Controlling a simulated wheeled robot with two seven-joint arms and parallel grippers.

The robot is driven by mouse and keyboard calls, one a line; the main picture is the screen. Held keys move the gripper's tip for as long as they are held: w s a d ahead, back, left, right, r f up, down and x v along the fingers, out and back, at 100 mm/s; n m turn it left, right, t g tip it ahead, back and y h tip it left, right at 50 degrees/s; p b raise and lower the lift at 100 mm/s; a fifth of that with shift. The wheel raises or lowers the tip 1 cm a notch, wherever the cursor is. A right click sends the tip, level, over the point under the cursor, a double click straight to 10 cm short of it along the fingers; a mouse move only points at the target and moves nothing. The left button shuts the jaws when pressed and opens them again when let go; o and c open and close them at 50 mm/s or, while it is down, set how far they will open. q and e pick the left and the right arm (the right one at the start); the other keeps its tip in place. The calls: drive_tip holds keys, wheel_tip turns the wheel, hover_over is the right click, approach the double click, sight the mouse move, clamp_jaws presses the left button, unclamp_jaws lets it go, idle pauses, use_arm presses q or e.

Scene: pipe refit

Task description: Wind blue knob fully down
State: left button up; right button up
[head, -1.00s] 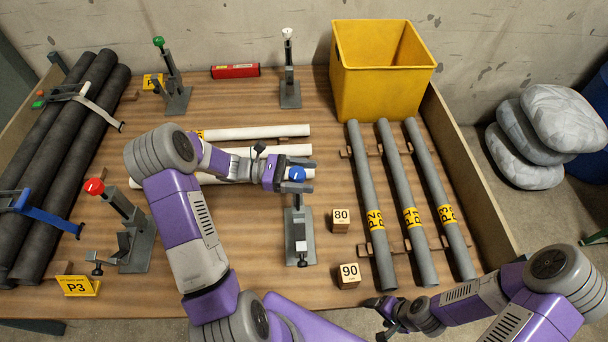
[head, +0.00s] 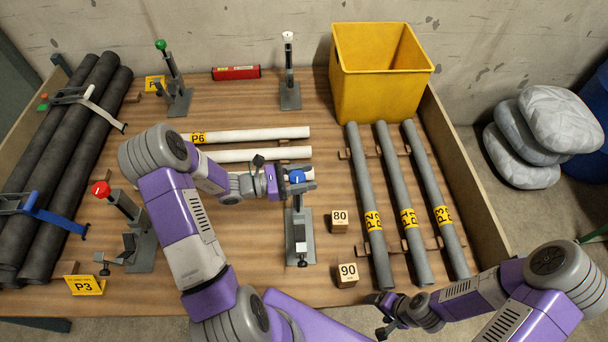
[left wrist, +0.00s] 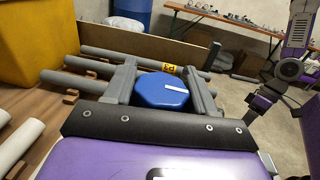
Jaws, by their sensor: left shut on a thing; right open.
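The blue knob (head: 297,176) tops a grey clamp stand (head: 300,225) near the middle of the table. My left gripper (head: 290,181) is level with the knob. In the left wrist view the blue knob (left wrist: 162,91), with a white mark on its top, sits between the two grey fingers of my left gripper (left wrist: 163,85), which is shut on it. How far down the knob is wound I cannot tell. My right gripper (head: 378,317) is open and empty, low beyond the table's front edge.
Two number blocks, 80 (head: 339,221) and 90 (head: 347,275), stand right of the clamp. Grey pipes (head: 370,210) lie farther right and white pipes (head: 250,134) behind. Red-knob (head: 101,189), green-knob (head: 160,44) and white-knob (head: 288,36) stands and a yellow bin (head: 375,85) surround them.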

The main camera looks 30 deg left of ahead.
use_arm(q)
drive_tip(key=o, duration=0.9)
drive_tip(key=shift+o, duration=0.2)
drive_tip(key=p+v, duration=0.1)
drive_tip(key=v, duration=0.6)
drive_tip(key=shift+s+a, duration=0.2)
drive_tip(key=shift+a, duration=0.05)
